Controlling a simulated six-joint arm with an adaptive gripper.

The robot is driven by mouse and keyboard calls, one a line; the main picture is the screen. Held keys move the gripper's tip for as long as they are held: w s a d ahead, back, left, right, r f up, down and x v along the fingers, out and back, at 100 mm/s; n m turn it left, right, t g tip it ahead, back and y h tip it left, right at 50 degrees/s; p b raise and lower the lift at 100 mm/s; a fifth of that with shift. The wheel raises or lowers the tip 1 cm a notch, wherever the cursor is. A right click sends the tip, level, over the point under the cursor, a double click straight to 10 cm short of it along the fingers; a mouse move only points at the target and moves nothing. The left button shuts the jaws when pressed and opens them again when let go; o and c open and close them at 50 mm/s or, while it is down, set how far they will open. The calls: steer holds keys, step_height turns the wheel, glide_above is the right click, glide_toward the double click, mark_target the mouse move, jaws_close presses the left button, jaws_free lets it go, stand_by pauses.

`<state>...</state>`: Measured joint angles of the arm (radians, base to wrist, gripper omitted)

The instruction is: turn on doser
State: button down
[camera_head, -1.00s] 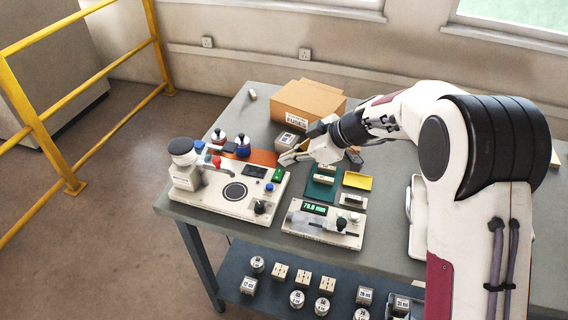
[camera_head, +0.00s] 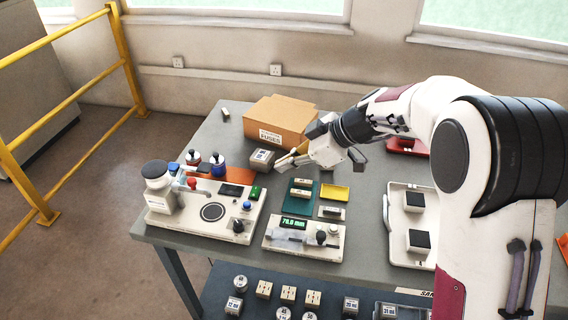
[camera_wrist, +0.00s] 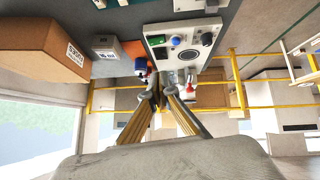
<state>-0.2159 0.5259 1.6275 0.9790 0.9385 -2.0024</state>
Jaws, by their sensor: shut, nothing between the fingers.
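The doser, which I take to be the white machine (camera_head: 222,222) with a jar (camera_head: 157,176), stands at the left of the table. It has a green switch (camera_head: 255,193), a dark display (camera_head: 231,189), a round plate (camera_head: 212,212), a blue button (camera_head: 247,205), a black knob (camera_head: 238,226) and a red knob (camera_head: 192,183). My gripper (camera_head: 280,164) is shut and empty, above and right of the green switch, apart from it. In the wrist view its fingers (camera_wrist: 163,88) point toward the machine, whose green switch (camera_wrist: 157,40) shows near the top.
A cardboard fuse box (camera_head: 281,122) stands behind my gripper, with a small grey box (camera_head: 261,160) beside it. A second white device (camera_head: 304,238) with a lit green display stands right of the machine. Red-capped and blue bottles (camera_head: 218,166) stand behind it. A white tray (camera_head: 396,250) lies right.

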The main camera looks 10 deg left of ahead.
steer(key=shift+w+r, duration=0.1)
steer(key=shift+w, duration=0.55)
steer(key=shift+a, duration=0.15)
glide_above(255, 192)
steer(key=d, duration=0.2)
steer(key=f, duration=0.6)
steer(key=shift+w+f, duration=0.2)
steer(key=shift+f, duration=0.15)
step_height(255, 192, down, 2)
steer(key=shift+w+a, duration=0.15)
steer(key=shift+w+f, duration=0.2)
steer(key=shift+f, duration=0.9)
